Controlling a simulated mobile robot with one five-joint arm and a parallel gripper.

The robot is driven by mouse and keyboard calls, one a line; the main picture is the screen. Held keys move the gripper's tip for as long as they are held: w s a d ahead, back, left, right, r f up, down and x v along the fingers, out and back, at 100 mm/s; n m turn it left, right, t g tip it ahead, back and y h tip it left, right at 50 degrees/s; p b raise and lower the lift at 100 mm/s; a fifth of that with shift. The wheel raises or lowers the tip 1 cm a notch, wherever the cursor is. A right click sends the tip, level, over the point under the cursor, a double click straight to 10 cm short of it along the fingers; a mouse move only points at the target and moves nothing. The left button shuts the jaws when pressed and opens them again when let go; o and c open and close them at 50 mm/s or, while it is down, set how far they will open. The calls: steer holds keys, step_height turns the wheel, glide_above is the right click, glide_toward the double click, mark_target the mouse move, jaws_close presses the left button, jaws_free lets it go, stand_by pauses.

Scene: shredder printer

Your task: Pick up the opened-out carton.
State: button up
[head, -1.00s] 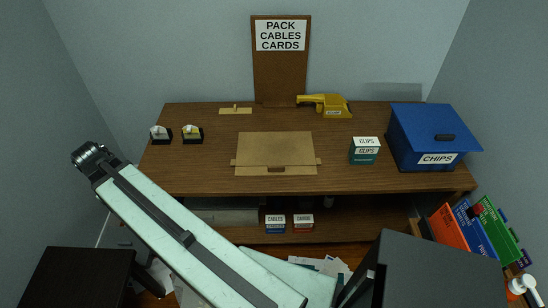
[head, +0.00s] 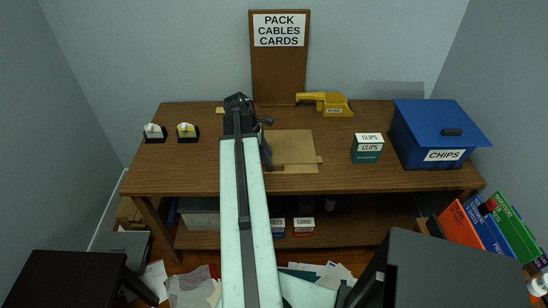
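The opened-out carton (head: 294,147) is a flat tan cardboard sheet lying on the middle of the wooden table. My arm covers its left part; its right part and a small tab at the right edge show. My gripper (head: 268,135) is at the end of my arm, over the left part of the carton. One dark finger shows beside the arm; the rest is hidden behind the arm's end. I cannot tell whether it touches the carton or how wide it is open.
A yellow tape dispenser (head: 325,104) stands behind the carton, and a CLIPS box (head: 366,148) to its right. A blue CHIPS bin (head: 438,133) is at the table's right end. Two small holders (head: 187,133) (head: 154,133) stand at left. A corkboard sign (head: 280,70) stands at the back.

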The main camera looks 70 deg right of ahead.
mark_target(276, 169)
steer(key=b+x, duration=0.4)
steer(key=x, duration=0.1)
steer(key=shift+d+f+b, duration=0.15)
steer(key=shift+d+b, duration=0.15)
steer(key=shift+d, duration=0.05)
jaws_close()
stand_by(1.1)
